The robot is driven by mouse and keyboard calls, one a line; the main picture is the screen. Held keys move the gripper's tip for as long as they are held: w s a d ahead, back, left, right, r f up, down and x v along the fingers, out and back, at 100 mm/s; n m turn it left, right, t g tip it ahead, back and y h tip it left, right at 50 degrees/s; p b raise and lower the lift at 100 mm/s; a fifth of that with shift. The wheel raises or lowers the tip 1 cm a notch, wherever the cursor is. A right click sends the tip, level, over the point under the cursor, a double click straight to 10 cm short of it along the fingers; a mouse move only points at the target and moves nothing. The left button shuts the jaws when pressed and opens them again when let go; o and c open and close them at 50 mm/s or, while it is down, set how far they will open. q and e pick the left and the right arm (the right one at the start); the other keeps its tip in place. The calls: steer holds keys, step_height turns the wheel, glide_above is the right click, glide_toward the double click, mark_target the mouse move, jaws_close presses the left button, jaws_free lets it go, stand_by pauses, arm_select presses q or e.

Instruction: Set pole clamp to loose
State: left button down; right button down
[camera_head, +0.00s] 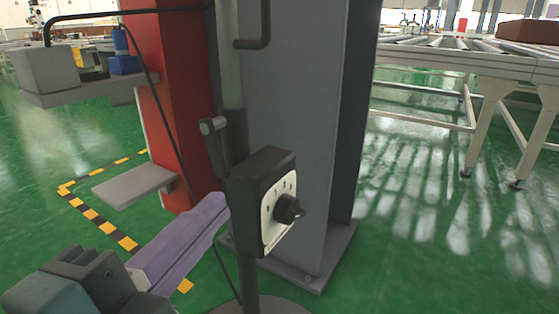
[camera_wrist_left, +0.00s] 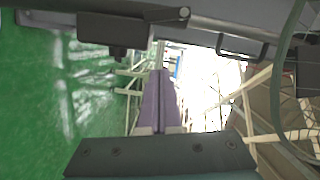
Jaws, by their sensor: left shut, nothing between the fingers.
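A dark upright pole (camera_head: 247,275) stands on a round base and carries a clamp lever (camera_head: 214,143) with a light round end. Below the lever, a dark box (camera_head: 260,172) has a white dial face and a black knob (camera_head: 288,209). My left gripper (camera_head: 216,204) has purple fingers, shut and empty, with tips just left of the box, lower than the lever. I cannot tell whether they touch the pole. In the left wrist view, the shut fingers (camera_wrist_left: 159,74) point forward; the box (camera_wrist_left: 113,30) and lever end (camera_wrist_left: 184,14) lie above them. My right gripper is not shown.
A grey column (camera_head: 300,130) and a red column (camera_head: 180,90) stand behind the pole. A grey shelf plate (camera_head: 133,185) juts out at left, with a blue part (camera_head: 124,64) above. A roller conveyor (camera_head: 460,55) is at back right. Green floor right of the pole is clear.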

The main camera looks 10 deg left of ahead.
mark_target(219, 169)
arm_select(q)
steer(key=w, duration=0.8)
steer(key=shift+d+f, duration=0.2)
steer(key=shift+d, duration=0.15)
steer(key=w+a, duration=0.1)
steer(key=a+f, duration=0.1)
steer(key=shift+w+a+b, duration=0.35)
steer(key=shift+w+a, duration=0.1)
steer(key=shift+a, duration=0.35)
steer(key=shift+f, duration=0.1)
steer(key=shift+w+a+f+m+t+b, duration=0.3)
steer(key=shift+a+f+m+b, duration=0.45)
steer(key=shift+b, duration=0.4)
steer(key=shift+a+r+m, duration=0.1)
steer(key=shift+m, duration=0.45)
steer(key=shift+a+r, duration=0.1)
steer(key=shift+y, duration=0.3)
